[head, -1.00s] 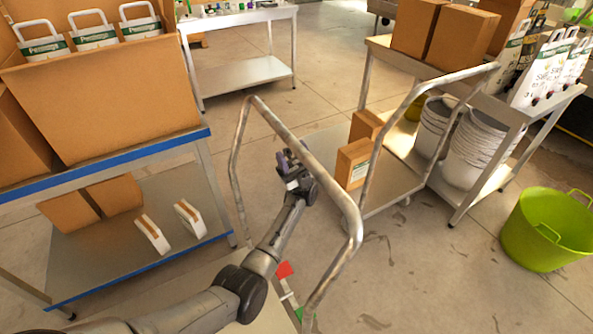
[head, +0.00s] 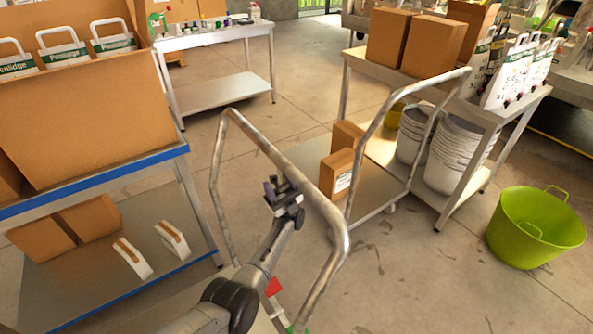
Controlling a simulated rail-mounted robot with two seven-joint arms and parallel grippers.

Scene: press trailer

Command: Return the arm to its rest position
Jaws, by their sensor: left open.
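My left arm comes in from the bottom left in the head view. Its left gripper (head: 283,190) points up and away, over the near trolley, close to the inner side of the bent tube handle (head: 322,208). The gripper is open, and I see nothing between its fingers. I cannot tell whether it touches the handle. My right gripper is not in view.
A blue-edged bench (head: 100,180) with a large carton (head: 90,100) stands at the left. A second trolley (head: 375,190) carries small cartons. A steel table (head: 362,66) holds boxes and white bags. A green tub (head: 535,228) stands on open floor.

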